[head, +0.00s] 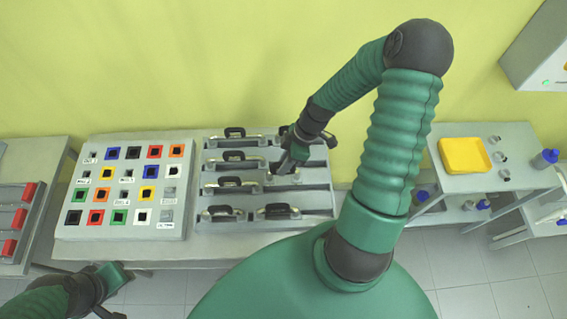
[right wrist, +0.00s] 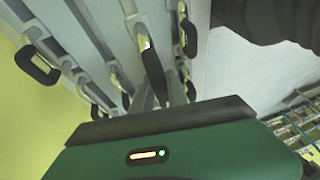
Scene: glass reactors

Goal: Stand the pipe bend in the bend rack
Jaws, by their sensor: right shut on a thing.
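The bend rack (head: 318,202) is a grey tray with long channels on the right half of the bench. Several pipe bends, black loops with pale metal ends, sit in its channels, such as one at the back left (head: 235,132) and one at the front (head: 278,211). My right gripper (head: 284,168) is over the rack's middle channels, pointing down, shut on a pipe bend. In the right wrist view, a dark part (right wrist: 176,87) shows at the fingertips (right wrist: 158,88); the jaws hide much of it. My left gripper (head: 112,290) is low at the left, away from the rack; its jaws are unclear.
A panel of coloured square sockets (head: 122,227) with labels fills the bench's left half. Red blocks (head: 17,220) stand on a side bench at far left. A yellow tray (head: 466,155) lies on the right-hand table. My right arm crosses the view.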

